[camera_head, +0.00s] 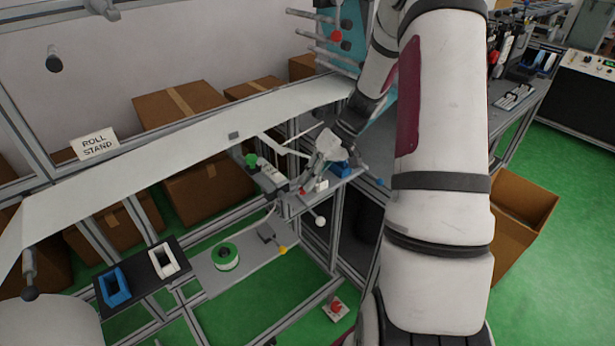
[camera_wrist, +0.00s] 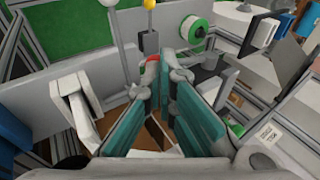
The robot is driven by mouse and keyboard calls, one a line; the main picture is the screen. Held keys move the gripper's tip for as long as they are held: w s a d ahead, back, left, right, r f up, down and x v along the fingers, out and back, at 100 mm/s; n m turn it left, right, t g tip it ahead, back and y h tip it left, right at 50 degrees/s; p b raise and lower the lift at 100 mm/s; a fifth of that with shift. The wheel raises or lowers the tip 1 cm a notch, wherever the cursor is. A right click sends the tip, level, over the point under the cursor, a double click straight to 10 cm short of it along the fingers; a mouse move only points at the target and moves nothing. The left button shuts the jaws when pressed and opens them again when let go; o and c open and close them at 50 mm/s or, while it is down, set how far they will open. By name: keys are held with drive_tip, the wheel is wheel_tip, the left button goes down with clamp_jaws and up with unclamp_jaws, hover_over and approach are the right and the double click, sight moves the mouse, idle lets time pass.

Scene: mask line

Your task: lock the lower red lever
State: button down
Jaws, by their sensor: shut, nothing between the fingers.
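My gripper (camera_head: 312,174) reaches down beside the metal frame in the head view. In the wrist view its teal-padded fingers (camera_wrist: 166,72) converge at their tips, shut and empty. A small red part (camera_head: 302,191), possibly the end of the lower red lever, shows just by the fingertips. It also shows as a red spot (camera_wrist: 152,58) at the left fingertip in the wrist view. I cannot tell whether they touch. The lever's body is mostly hidden by the gripper. Another red knob (camera_head: 336,36) is on a rod at the upper frame.
A white strip (camera_head: 200,140) spans the line above the gripper's left. A green-and-white spool (camera_head: 226,257) and a yellow-tipped part (camera_head: 283,250) lie on the lower plate. Frame posts surround the gripper closely.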

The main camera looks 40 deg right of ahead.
sight(303, 204)
drive_tip(key=f+y+b, duration=0.1)
drive_tip(key=y, duration=0.1)
drive_tip(key=f+y+b, duration=0.1)
drive_tip(key=f+y, duration=0.1)
drive_tip(key=f+m+y+b, duration=0.1)
drive_tip(key=f+y+b, duration=0.1)
drive_tip(key=y, duration=0.1)
drive_tip(key=shift+a+f, duration=0.1)
drive_tip(key=shift+a, duration=0.15)
drive_tip(key=shift+a+f+y+b, duration=0.35)
drive_tip(key=shift+a+f+y, duration=0.25)
drive_tip(key=shift+a+f, duration=0.45)
drive_tip(key=shift+d, duration=0.1)
